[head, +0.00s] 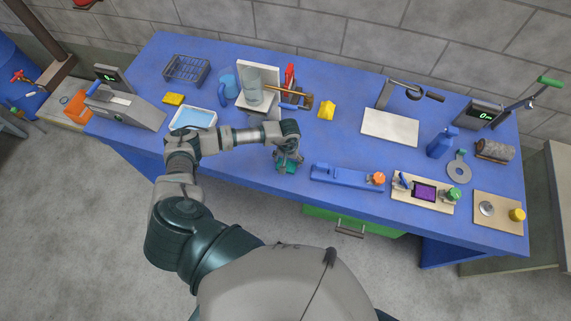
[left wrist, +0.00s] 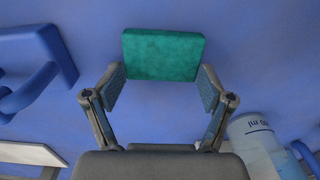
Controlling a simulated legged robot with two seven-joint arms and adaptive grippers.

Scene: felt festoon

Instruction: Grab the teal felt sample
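The teal felt sample (head: 287,169) lies near the front edge of the blue table, partly hidden under my left gripper (head: 288,157) in the head view. In the left wrist view the sample (left wrist: 163,55) is a flat teal block at the top middle. My left gripper (left wrist: 163,85) is open, with its fingertips at the left and right of the sample's near edge. A small gap or light touch at the sides cannot be told apart. My right gripper is in neither view.
A blue fixture with an orange knob (head: 345,177) lies just right of the gripper. A beaker (head: 252,86) and a hammer-like tool (head: 284,99) stand behind it. A blue-filled tray (head: 194,118) is to the left.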

